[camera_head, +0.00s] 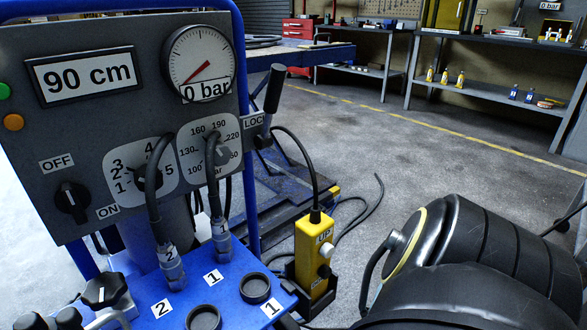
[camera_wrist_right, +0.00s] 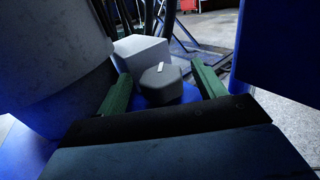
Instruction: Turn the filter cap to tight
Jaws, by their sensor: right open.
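In the right wrist view, a grey many-sided cap (camera_wrist_right: 161,86) with a short white mark on top stands low over a blue surface. My right gripper (camera_wrist_right: 161,76) is open, with one green finger on each side of the cap. A gap shows between the cap and each finger, so the gripper is not closed on it. No label for tight is readable. My left gripper is not in view.
A grey box (camera_wrist_right: 142,49) stands right behind the cap, with a large grey cylinder (camera_wrist_right: 55,60) at left. In the head view, a control panel (camera_head: 85,125) with dials stands above a blue deck (camera_head: 235,302) with hose couplings.

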